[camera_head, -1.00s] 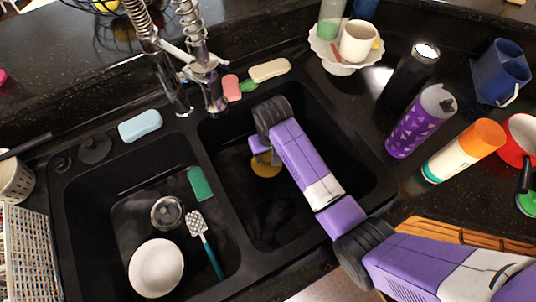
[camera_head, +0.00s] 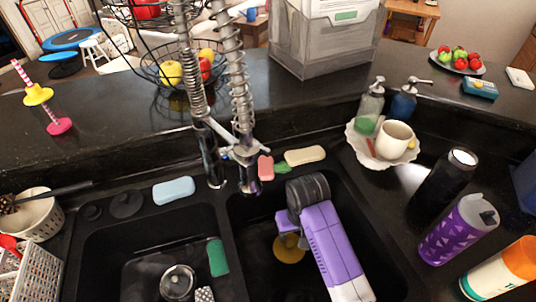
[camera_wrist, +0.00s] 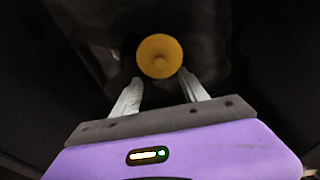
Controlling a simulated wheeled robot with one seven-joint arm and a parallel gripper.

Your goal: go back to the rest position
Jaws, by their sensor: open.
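My gripper (camera_wrist: 160,84) is open in the wrist view, with its two pale fingers apart and nothing between them. A round orange-yellow piece (camera_wrist: 160,55) with a small raised centre lies beyond the fingertips. In the head view my purple arm reaches down into the right basin (camera_head: 262,285) of the dark double sink, and the yellow piece (camera_head: 289,249) shows beside my gripper, partly hidden by it. The fingers themselves are hard to make out in the head view.
The spring faucet (camera_head: 238,150) stands behind the basins. Soap bars (camera_head: 305,156) lie along the back rim. A white dish with a mug (camera_head: 396,135), a dark cup and a purple bottle (camera_head: 460,230) stand at right. A green sponge (camera_head: 218,257) is in the left basin.

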